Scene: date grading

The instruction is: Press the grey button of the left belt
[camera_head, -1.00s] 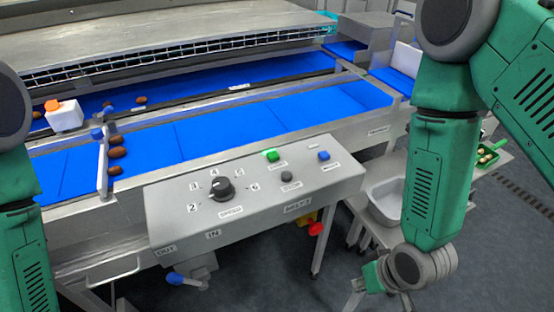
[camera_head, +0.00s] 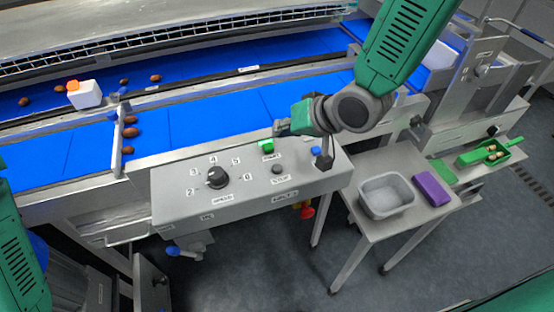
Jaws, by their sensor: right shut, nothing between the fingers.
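The grey button (camera_head: 278,169) is a small round dark-grey button on the sloped control panel (camera_head: 180,205), above a label that seems to read STOP. The green button (camera_head: 266,145) is just above it and the blue button (camera_head: 316,151) is up to its right. My right gripper (camera_head: 323,163) is shut and empty.
A black speed knob (camera_head: 216,177) stands on the panel's left half. Blue belts (camera_head: 210,124) run behind it with several dates and a white box (camera_head: 84,94). At right, a side table holds a grey bin (camera_head: 386,195) and a purple block (camera_head: 432,189).

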